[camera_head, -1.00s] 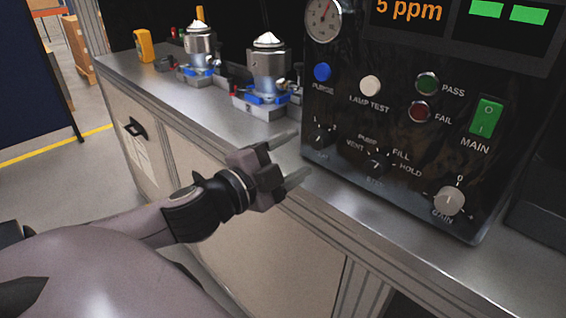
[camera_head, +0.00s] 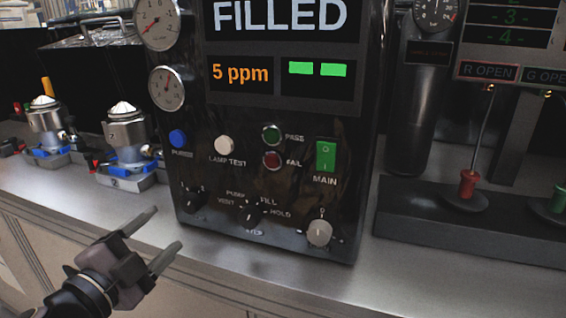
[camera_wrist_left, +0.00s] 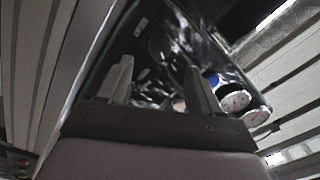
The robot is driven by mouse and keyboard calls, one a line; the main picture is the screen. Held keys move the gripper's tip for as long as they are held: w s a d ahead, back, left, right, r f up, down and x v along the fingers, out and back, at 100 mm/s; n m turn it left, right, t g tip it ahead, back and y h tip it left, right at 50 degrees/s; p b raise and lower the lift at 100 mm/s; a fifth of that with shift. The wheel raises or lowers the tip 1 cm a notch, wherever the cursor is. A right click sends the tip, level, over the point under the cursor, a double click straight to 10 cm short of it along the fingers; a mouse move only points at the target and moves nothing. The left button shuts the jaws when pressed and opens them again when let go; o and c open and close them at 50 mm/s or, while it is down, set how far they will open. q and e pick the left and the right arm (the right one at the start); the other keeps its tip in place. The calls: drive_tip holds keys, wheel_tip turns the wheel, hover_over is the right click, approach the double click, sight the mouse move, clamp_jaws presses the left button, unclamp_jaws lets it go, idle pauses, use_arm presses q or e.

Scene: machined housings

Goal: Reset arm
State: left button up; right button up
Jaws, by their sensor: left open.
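My left gripper (camera_head: 160,238) is in the lower left of the head view, in front of the steel bench's front edge. Its two fingers are apart with nothing between them. In the left wrist view the two fingers (camera_wrist_left: 158,85) also stand apart and empty, with the black panel (camera_wrist_left: 160,45) beyond them. My right gripper is not in view.
A black control panel (camera_head: 290,205) with knobs, buttons and a "FILLED" display stands on the steel bench (camera_head: 290,270). Two metal housings (camera_head: 126,135) (camera_head: 47,125) in blue-jawed fixtures stand left of it. A dark base with red (camera_head: 467,185) and green levers (camera_head: 559,200) stands right.

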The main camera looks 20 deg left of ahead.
use_arm(q)
drive_tip(key=s+a+f+n+g+y, duration=0.1)
drive_tip(key=s+f+n+g+y, duration=0.2)
drive_tip(key=f, duration=0.4)
drive_tip(key=s+a+f+n+g+y, duration=0.1)
drive_tip(key=s+f+n+g, duration=0.2)
drive_tip(key=f, duration=0.4)
drive_tip(key=s+d+f+n+g+h, duration=0.2)
drive_tip(key=s+d+f+n+g, duration=0.3)
drive_tip(key=s+d+f+g, duration=0.5)
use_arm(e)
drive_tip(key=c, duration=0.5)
use_arm(q)
drive_tip(key=w+d+f+t+h, duration=0.2)
drive_tip(key=w+f+t, duration=0.2)
drive_tip(key=f+t, duration=0.4)
wheel_tip(320, 180, down, 2)
drive_tip(key=shift+w+f+h, duration=0.15)
drive_tip(key=shift+w+h, duration=0.15)
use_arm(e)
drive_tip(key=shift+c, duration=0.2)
